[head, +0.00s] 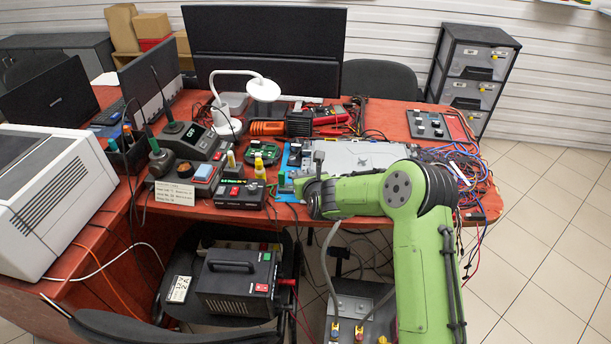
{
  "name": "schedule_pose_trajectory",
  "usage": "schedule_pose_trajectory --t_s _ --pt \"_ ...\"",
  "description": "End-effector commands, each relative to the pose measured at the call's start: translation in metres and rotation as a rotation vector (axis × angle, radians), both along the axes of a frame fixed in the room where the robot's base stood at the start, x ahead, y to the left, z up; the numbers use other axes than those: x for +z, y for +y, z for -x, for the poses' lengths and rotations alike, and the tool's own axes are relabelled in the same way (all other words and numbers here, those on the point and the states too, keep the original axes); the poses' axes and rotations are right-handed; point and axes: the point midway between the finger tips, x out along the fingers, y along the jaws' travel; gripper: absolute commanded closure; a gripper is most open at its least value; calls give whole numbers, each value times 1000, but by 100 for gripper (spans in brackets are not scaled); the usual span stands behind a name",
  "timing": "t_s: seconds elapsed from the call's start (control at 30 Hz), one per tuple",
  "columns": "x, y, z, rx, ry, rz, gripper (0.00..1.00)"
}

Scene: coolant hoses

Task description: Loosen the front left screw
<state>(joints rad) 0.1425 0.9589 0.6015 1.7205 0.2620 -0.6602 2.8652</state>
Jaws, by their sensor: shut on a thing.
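A flat silver-grey unit (365,152) lies on the red table on a blue mat (284,192). My green arm reaches in from the lower right, and its dark end with my gripper (303,186) is at the front left corner of the silver unit. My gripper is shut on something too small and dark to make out. The front left screw cannot be made out; the arm's end covers that corner. A short grey upright part (318,158) shows just behind the gripper.
A white lamp (224,118) is behind. Loose cables (470,175) lie to the right. The table's front edge is close.

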Motion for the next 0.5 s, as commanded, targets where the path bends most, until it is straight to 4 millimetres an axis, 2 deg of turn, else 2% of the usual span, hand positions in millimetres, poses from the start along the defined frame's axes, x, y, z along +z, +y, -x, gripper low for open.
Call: schedule_pose_trajectory --t_s 0.27,0.5 --pt "-1 -2 0 17 1 0 100" --pt "-2 -5 -1 122 1 -1 100"
